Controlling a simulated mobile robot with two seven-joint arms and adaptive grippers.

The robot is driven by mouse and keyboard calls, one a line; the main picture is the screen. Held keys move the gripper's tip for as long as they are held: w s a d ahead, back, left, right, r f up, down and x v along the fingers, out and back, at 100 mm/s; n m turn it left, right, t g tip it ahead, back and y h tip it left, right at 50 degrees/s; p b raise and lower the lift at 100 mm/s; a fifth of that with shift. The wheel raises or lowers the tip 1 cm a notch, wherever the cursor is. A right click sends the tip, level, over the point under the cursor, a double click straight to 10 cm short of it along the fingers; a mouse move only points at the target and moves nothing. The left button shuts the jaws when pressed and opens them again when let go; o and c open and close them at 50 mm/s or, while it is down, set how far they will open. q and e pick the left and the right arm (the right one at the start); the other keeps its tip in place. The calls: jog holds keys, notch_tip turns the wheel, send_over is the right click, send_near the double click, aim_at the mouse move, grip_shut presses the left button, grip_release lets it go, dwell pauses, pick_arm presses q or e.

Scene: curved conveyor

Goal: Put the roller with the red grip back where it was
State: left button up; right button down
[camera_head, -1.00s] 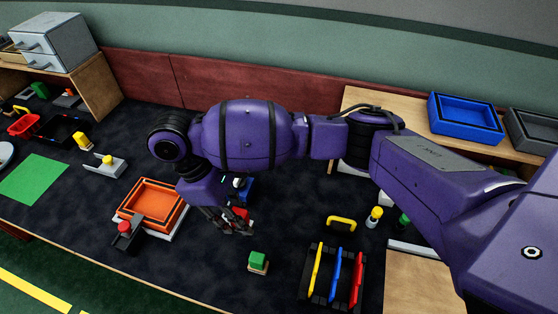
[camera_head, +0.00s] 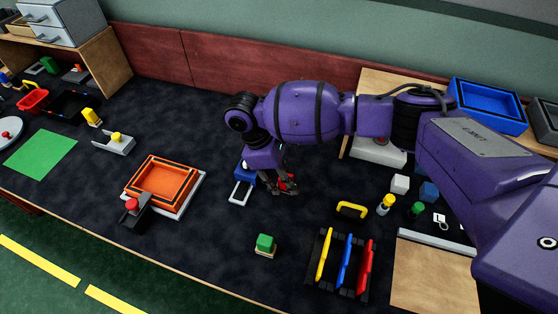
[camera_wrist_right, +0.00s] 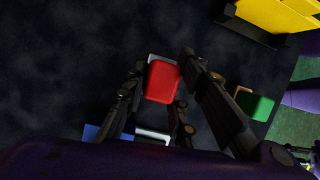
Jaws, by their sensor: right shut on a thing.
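A red grip (camera_head: 286,182), which I take to be the roller's, is between the fingers of my right gripper (camera_head: 283,189). In the right wrist view the red grip (camera_wrist_right: 162,82) lies between the dark fingers of the gripper (camera_wrist_right: 156,108), with a pale edge beside it. The rest of the roller is mostly hidden, and I cannot tell how far it is above the table. A blue piece (camera_head: 245,173) and a pale frame-shaped piece (camera_head: 240,192) lie just left of the gripper. My left gripper is out of view.
An orange tray (camera_head: 151,178) and a dark stand with a red knob (camera_head: 133,204) lie to the left. A green-topped block (camera_head: 265,243) is in front. A rack (camera_head: 318,286) with coloured handles stands front right. Dark table around the gripper is largely clear.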

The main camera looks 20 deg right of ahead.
aim_at(285, 187)
jog(key=shift+w+d+f, duration=0.1)
jog(key=shift+d+f, duration=0.05)
jog(key=shift+f, duration=0.8)
jog(key=shift+w+d+f, duration=0.1)
jog(key=shift+f, duration=0.8)
jog(key=c, duration=1.4)
grip_release()
jog(key=shift+f, duration=0.15)
jog(key=shift+c, duration=0.2)
jog(key=v, duration=1.2)
jog(key=shift+r, duration=0.25)
jog(key=shift+s+f, duration=0.1)
jog(key=shift+s, duration=0.15)
